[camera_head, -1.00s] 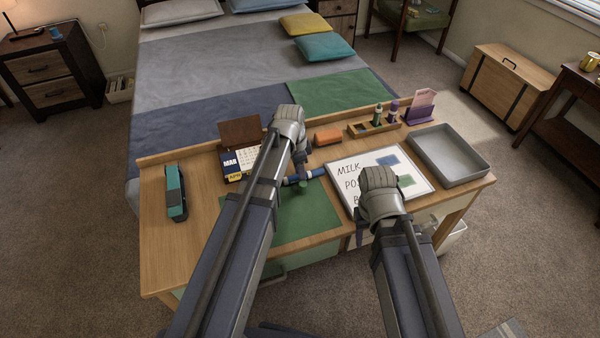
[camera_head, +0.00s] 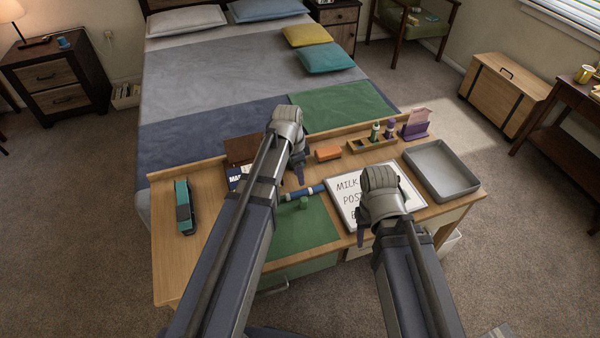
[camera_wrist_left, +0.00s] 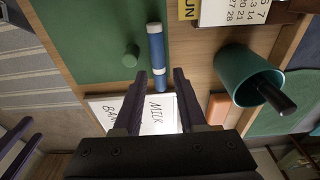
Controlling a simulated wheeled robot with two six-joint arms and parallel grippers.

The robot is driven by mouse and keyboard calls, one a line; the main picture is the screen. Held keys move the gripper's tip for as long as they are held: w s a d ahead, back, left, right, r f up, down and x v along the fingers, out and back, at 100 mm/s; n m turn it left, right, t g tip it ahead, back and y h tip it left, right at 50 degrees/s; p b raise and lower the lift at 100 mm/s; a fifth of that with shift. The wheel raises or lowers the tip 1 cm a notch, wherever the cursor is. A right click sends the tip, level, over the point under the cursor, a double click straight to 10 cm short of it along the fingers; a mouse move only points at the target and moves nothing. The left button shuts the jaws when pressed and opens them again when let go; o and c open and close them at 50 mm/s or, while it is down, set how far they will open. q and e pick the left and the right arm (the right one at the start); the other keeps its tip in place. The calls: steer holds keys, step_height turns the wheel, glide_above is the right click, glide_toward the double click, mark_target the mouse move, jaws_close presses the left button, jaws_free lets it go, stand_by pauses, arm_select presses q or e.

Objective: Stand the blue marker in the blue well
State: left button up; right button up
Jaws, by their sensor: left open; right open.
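The blue marker (camera_head: 312,190) lies flat at the far edge of the green blotter, with pale bands; it also shows in the left wrist view (camera_wrist_left: 157,48). My left gripper (camera_head: 300,180) is open and empty above it. In the left wrist view the marker's near end is seen between the open fingers (camera_wrist_left: 158,78). The wooden holder (camera_head: 373,145) at the desk's back holds a green and a purple marker upright. I cannot tell which of its wells is blue. My right gripper (camera_head: 361,238) is open and empty by the whiteboard's near edge.
A small green cylinder (camera_head: 303,203) stands close to the marker. A teal cup (camera_wrist_left: 235,70) with a dark item, a calendar (camera_wrist_left: 228,10), an orange block (camera_head: 328,153), a whiteboard (camera_head: 348,187), a grey tray (camera_head: 443,150) and a teal stapler (camera_head: 184,207) are also on the desk.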

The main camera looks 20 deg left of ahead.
arm_select(q)
step_height(320, 180, up, 4)
steer(key=r+p, duration=0.1)
steer(key=p, duration=0.2)
arm_select(e)
step_height(320, 180, up, 4)
steer(key=shift+r, duration=0.15)
steer(key=shift+o, duration=0.2)
arm_select(q)
steer(key=s+d+n+y, duration=0.1)
steer(key=s+d+n, duration=0.2)
steer(key=s+d, duration=0.2)
steer(key=s+d+n+g+y, duration=0.1)
steer(key=s+d+n, duration=0.3)
steer(key=s, duration=0.7)
steer(key=shift+s+d+f, duration=0.25)
steer(key=shift+d+f, duration=0.05)
steer(key=shift+d, duration=0.9)
